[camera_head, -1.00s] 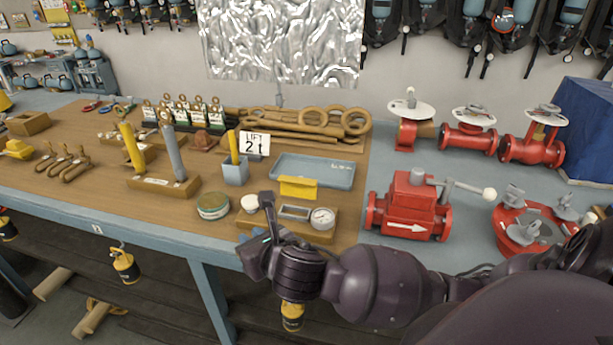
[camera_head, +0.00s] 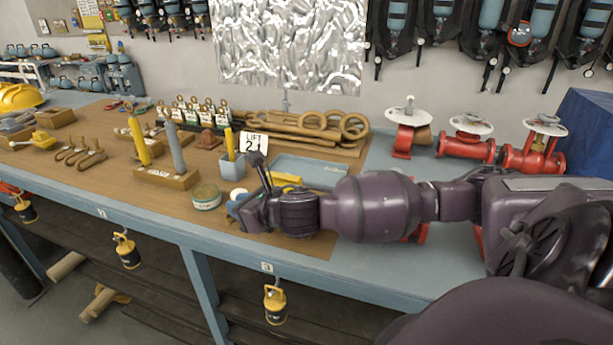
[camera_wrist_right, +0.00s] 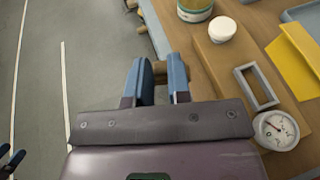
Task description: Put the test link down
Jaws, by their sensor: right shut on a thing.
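My right gripper (camera_head: 238,210) is at the front edge of the bench, just right of the round tin (camera_head: 207,197). In the right wrist view its two blue fingers (camera_wrist_right: 159,80) are shut on a small brown piece (camera_wrist_right: 160,70), seemingly the test link, mostly hidden by the fingers. The wooden board (camera_wrist_right: 222,65) lies right of the fingers, with a white knob (camera_wrist_right: 222,29), a grey rectangular frame (camera_wrist_right: 257,88) and a round gauge (camera_wrist_right: 276,130). Dark finger-like parts at the lower left edge of that view (camera_wrist_right: 11,160) look like my left gripper, cut off.
A wooden block with yellow and grey posts (camera_head: 166,178) stands left of the tin. A blue tray (camera_head: 312,172) and yellow piece (camera_head: 287,179) lie behind my right arm. Red valves (camera_head: 465,148) stand at the right.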

